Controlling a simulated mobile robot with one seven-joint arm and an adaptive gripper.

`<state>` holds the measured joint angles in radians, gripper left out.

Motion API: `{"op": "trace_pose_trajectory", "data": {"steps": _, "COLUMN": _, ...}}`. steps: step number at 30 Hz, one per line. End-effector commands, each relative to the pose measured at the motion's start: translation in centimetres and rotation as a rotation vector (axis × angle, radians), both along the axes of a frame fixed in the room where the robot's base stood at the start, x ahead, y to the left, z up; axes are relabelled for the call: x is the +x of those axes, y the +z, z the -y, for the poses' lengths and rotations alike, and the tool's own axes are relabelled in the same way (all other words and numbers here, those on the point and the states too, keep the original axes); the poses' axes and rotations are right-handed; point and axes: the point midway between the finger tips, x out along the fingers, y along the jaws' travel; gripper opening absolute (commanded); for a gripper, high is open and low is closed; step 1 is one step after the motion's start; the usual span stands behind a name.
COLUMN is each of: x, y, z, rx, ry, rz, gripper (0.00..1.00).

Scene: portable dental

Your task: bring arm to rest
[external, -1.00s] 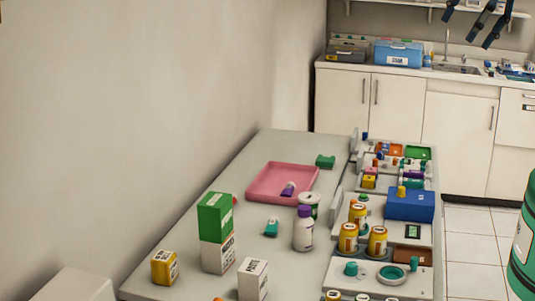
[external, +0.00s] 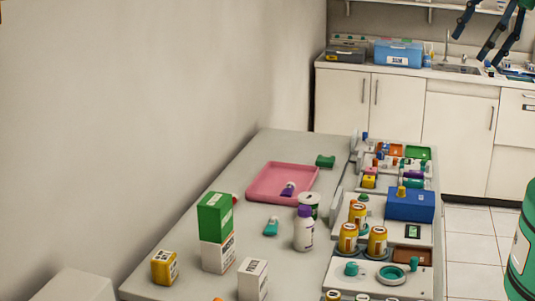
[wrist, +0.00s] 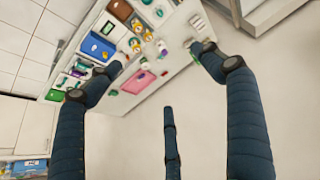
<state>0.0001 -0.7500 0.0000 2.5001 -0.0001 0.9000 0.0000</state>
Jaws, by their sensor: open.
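My gripper (external: 482,42) shows at the top right of the external view, in front of the sink counter and shelf. Its dark blue fingers are spread apart and hold nothing. In the wrist view the three segmented fingers of my gripper (wrist: 158,72) are open, with the table and floor behind them. The grey table (external: 215,285) stands well apart from the fingers in the external view. Most of my arm is out of frame.
The table bears a pink tray (external: 261,193), a blue box (external: 410,206), a white bottle (external: 303,234), a green box (external: 213,216) and several small jars. White cabinets (external: 455,145) stand behind.

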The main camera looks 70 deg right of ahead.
Motion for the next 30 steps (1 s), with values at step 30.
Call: {"op": "trace_pose_trajectory", "data": {"steps": 30, "x": 0.0, "y": -6.3, "z": 0.0, "rx": 0.000, "ry": 0.000, "rz": 0.000, "gripper": 1.00}}
